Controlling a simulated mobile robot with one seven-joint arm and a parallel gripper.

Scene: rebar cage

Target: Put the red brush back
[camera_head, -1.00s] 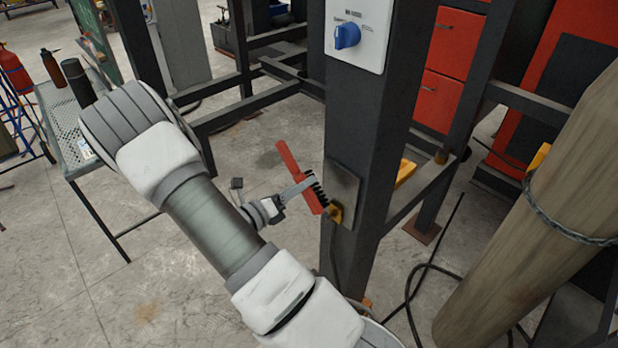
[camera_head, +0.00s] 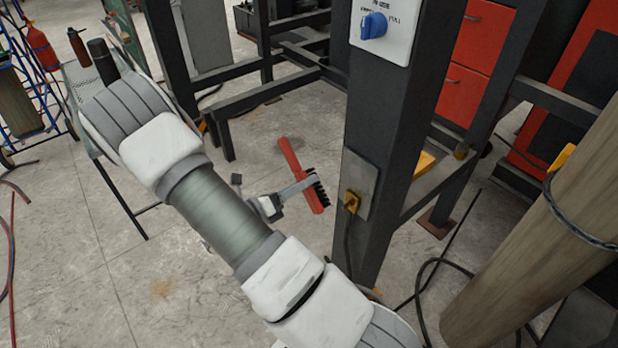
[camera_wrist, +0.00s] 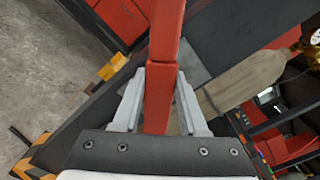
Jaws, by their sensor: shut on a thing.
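The red brush (camera_head: 290,157) with dark bristles is held in the air by my gripper (camera_head: 309,184), left of the dark steel post. Its handle points up and left, and its bristles face right toward the post. A gap shows between brush and post in the head view. In the wrist view the red brush (camera_wrist: 165,60) runs upright between the two grey fingers of my gripper (camera_wrist: 156,98), which are shut on it. The fingertips are partly hidden by the brush.
The dark post (camera_head: 382,130) carries a switch box with a blue knob (camera_head: 373,25) and a plate with a yellow plug (camera_head: 351,201) and cable. A perforated metal table (camera_head: 88,95) with bottles stands behind my arm.

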